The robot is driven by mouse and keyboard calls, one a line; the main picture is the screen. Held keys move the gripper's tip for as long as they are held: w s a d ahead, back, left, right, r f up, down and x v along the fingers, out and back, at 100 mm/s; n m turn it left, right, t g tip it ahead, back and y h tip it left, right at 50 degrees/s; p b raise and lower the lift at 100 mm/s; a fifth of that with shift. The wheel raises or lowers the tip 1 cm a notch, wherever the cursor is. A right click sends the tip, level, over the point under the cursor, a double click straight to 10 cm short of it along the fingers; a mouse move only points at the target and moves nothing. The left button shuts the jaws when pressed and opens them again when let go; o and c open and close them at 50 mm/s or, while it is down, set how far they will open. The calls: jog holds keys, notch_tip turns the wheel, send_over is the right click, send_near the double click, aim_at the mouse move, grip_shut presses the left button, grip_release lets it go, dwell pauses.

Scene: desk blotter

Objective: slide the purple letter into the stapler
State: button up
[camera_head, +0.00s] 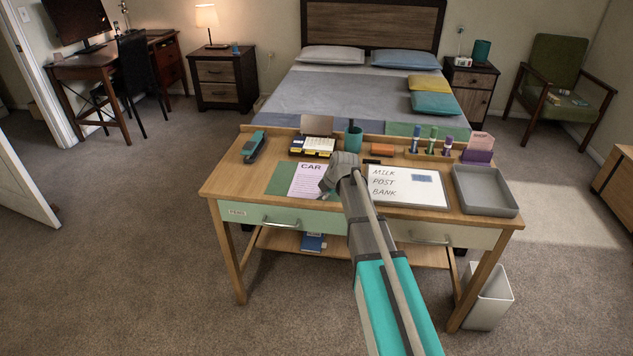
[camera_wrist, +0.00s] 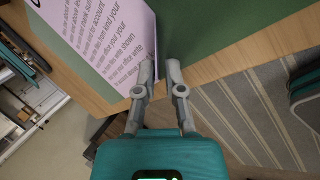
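The purple letter (camera_head: 306,180), pale lilac with printed lines, lies on the green blotter (camera_head: 282,178) on the desk. In the head view my gripper hides part of the letter's right side. The teal stapler (camera_head: 253,146) stands at the desk's back left.
A whiteboard (camera_head: 405,186) with writing lies right of the blotter, and an empty grey tray (camera_head: 486,190) is at the right end. A pen cup (camera_head: 353,139), a desk calendar (camera_head: 318,146) and a marker rack (camera_head: 430,155) line the back. Bare wood lies between stapler and blotter.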

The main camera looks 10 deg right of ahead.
grip_shut()
jog(key=shift+r, duration=0.15)
notch_tip(320, 180, up, 2)
jog(key=shift+p, duration=1.15)
jog(key=s+r+p, duration=1)
jog(key=s, duration=0.4)
jog(key=shift+d+r+p, duration=0.15)
jog(key=shift+r+p, duration=0.2)
jog(key=shift+r, duration=0.05)
